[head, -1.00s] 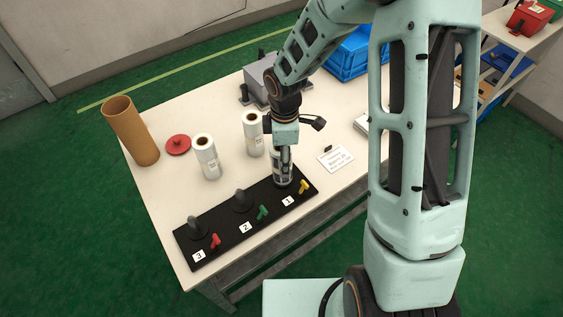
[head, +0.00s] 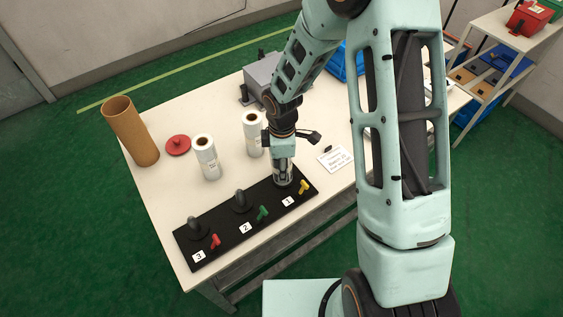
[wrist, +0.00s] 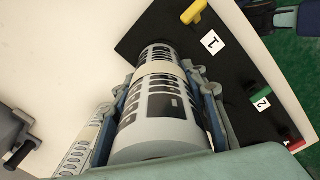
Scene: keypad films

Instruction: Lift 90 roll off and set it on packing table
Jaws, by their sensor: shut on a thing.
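The printed film roll (head: 283,179) is at position 1 of the black peg board (head: 221,233), at the board's right end. In the wrist view the roll (wrist: 160,128) shows rows of dark keypad prints and a pale band. My gripper (head: 282,166) points down and is shut around the roll, with a finger on either side. The roll looks upright, its lower end at the board; its peg is hidden, and I cannot tell whether it has lifted. The packing table (head: 165,225) is white. No number 90 is readable on the roll.
Two white rolls (head: 206,157) (head: 253,134) stand behind the board. A brown tube (head: 131,131), a red knobbed disc (head: 178,145), a grey device (head: 262,75) and a written card (head: 335,158) are on the table. Pegs 2 and 3 (head: 194,228) are bare. Coloured levers line the board's front.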

